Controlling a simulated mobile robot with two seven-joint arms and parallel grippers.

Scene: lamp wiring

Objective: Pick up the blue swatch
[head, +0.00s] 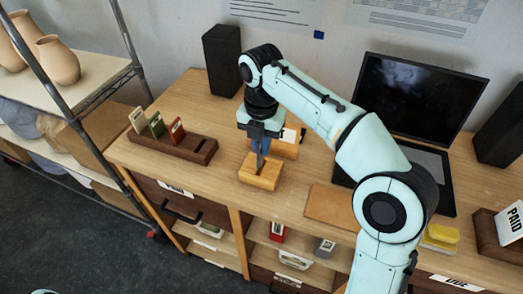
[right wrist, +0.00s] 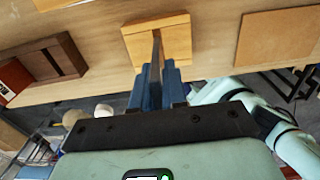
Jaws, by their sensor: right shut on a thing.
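My right gripper (head: 259,150) points down over a light wooden block (head: 261,175) on the desk. Its blue fingers are shut on a thin upright card, taken as the blue swatch (right wrist: 157,48). The card shows nearly edge-on, so its colour is hard to make out. Its lower end is at the slot of the block; I cannot tell whether it is still inside. In the right wrist view the gripper (right wrist: 159,75) shows the card between both fingertips, with the block (right wrist: 175,40) beyond. My left gripper is not in view.
A dark wooden rack (head: 172,146) with white, green and red swatches stands left. Another light wooden holder (head: 285,150) stands behind. A laptop (head: 415,100), speakers (head: 222,60) and a brown mat (head: 330,207) occupy the desk. A PAID holder (head: 490,235) is at right.

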